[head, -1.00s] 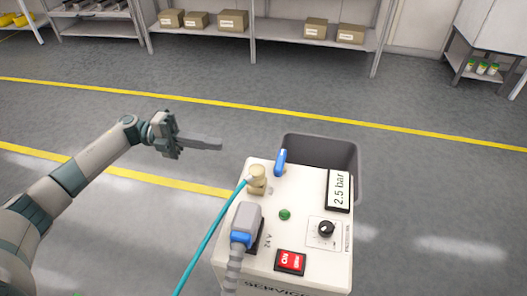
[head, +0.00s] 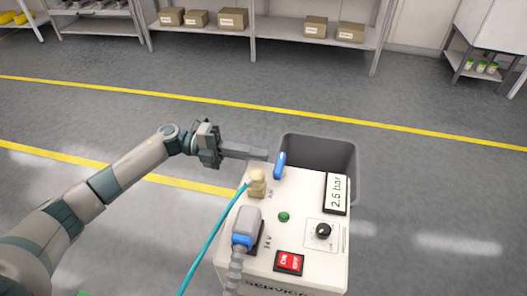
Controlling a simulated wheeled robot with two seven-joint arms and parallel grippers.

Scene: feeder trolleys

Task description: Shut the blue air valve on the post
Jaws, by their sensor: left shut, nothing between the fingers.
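The blue air valve (head: 280,165) is a small lever near the far edge of the white service post (head: 305,205). It stands up from the panel beside the brass-coloured hose coupling (head: 257,182). My left gripper (head: 266,155) is shut and empty. Its fingertips point right and are just left of the blue lever, with a small gap seeming to remain. My right gripper is out of view.
A teal hose (head: 212,240) runs from the coupling. A grey plug (head: 246,222), green button (head: 284,217), black knob (head: 323,230), red switch (head: 289,262) and display reading 2.6 bar (head: 336,194) share the panel. A grey bin (head: 345,150) stands behind.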

